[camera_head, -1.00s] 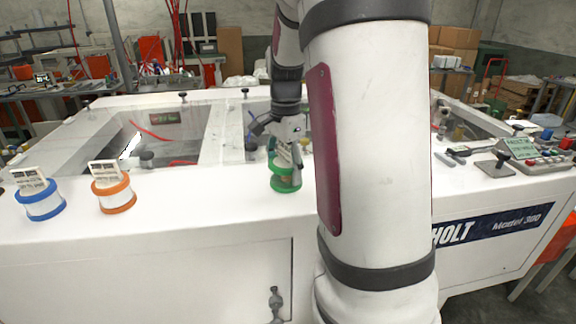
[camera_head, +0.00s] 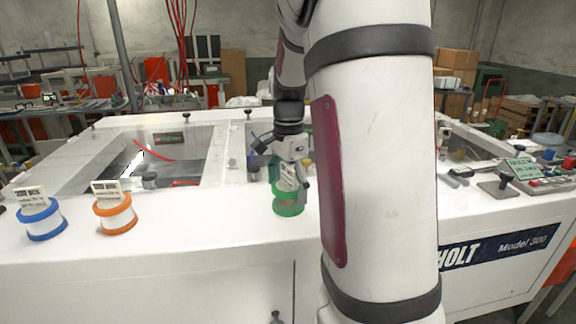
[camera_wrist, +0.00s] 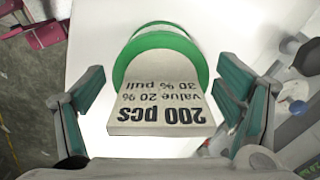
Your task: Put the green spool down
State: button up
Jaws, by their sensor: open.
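The green spool (camera_head: 289,207) stands upright on the white machine top, near its front edge, in the head view. It also shows in the wrist view, where its green rim (camera_wrist: 160,42) sits behind a tag (camera_wrist: 165,108) printed "200 pcs". My gripper (camera_head: 290,180) is right above and around the spool's upper part. In the wrist view my gripper (camera_wrist: 163,100) has its two fingers spread to either side of the tag, with gaps between them and it. The gripper is open.
A blue spool (camera_head: 42,223) and an orange spool (camera_head: 115,216) stand to the left on the white machine top (camera_head: 190,225). Glass-covered openings (camera_head: 130,155) lie behind them. A control panel (camera_head: 530,170) is at the right. The surface between the orange and green spools is clear.

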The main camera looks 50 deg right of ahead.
notch_tip(320, 180, up, 11)
jog(key=shift+w+f+b, duration=0.1)
jog(key=shift+b, duration=0.8)
jog(key=s+a+f+n+t, duration=0.1)
jog(key=s+a+n+t, duration=0.1)
jog(key=a+n, duration=0.5)
jog(key=s+a+f+n+t, duration=0.1)
jog(key=s+a+n, duration=0.4)
jog(key=a, duration=0.5)
jog(key=s+a+f+n+t, duration=0.2)
jog(key=s+a+n, duration=0.2)
jog(key=a+n, duration=0.4)
jog(key=shift+a+n+t, duration=0.25)
jog(key=shift+n+t, duration=0.05)
jog(key=shift+n, duration=0.2)
jog(key=shift+s, duration=0.1)
